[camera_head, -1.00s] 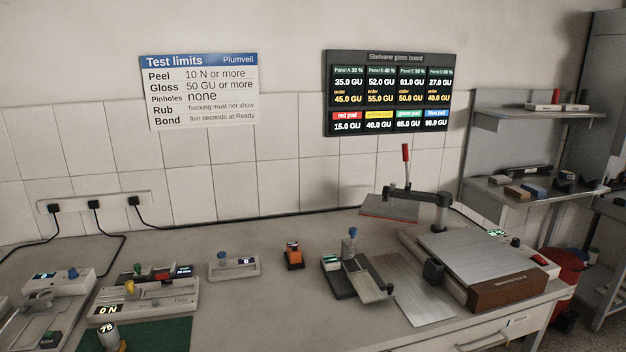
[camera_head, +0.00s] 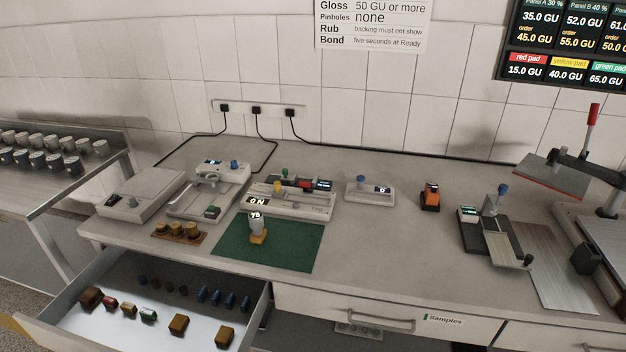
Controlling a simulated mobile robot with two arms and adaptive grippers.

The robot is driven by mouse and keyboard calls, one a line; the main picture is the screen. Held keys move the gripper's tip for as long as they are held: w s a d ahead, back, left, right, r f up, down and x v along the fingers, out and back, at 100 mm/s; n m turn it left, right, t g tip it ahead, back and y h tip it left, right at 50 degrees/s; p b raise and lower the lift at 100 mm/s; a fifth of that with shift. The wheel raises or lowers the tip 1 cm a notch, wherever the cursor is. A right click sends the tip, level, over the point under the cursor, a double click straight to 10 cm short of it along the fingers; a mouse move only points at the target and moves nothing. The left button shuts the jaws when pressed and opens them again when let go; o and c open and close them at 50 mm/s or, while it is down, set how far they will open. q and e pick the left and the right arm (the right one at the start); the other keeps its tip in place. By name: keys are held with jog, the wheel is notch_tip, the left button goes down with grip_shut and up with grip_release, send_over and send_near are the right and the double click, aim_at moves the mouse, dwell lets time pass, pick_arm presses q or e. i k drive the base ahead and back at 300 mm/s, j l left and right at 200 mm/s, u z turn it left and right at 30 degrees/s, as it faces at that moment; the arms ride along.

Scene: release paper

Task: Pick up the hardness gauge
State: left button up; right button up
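What looks like the hardness gauge (camera_head: 257,228) stands upright on the green mat (camera_head: 290,255) on the bench. It has a round dark face reading about 78, a pale body and a yellow-orange foot. Neither of my grippers shows in the head view, so nothing of mine is seen near it.
An open drawer (camera_head: 70,337) with several small blocks juts out below the mat. Brass weights (camera_head: 178,231) sit left of the mat, and a peel device (camera_head: 290,204) stands behind it. A small orange device (camera_head: 429,196) is further right. Bare bench lies right of the mat.

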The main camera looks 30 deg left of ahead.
aim_at(256, 220)
jog(key=u, duration=1.25)
jog(key=i+j+z, duration=0.1)
jog(key=j+z, duration=0.15)
jog(key=j, duration=1.5)
